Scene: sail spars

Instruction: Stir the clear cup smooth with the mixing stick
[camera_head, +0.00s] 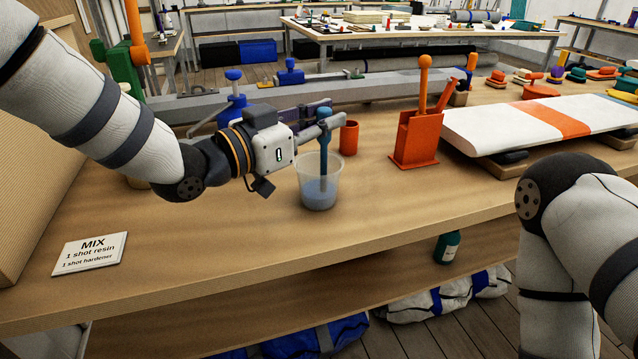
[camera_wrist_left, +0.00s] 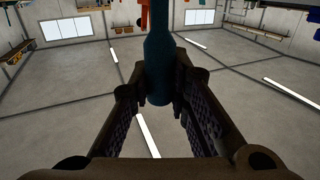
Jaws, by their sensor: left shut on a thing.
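The clear cup (camera_head: 307,187) stands upright on the wooden bench with bluish-grey liquid in its bottom part. The blue mixing stick (camera_head: 324,148) stands nearly upright in the cup, its lower end in the liquid. My left gripper (camera_head: 318,121) is shut on the upper part of the stick, above the cup's rim. In the left wrist view the stick (camera_wrist_left: 158,60) lies between the two fingers. Whether the liquid is smooth I cannot tell. My right arm shows at the right edge, but its gripper is out of view.
A small orange-red cup (camera_head: 349,138) stands just behind the clear cup. A striped white board (camera_head: 540,120) lies farther right. A MIX card (camera_head: 89,254) lies at the left. The bench front is clear.

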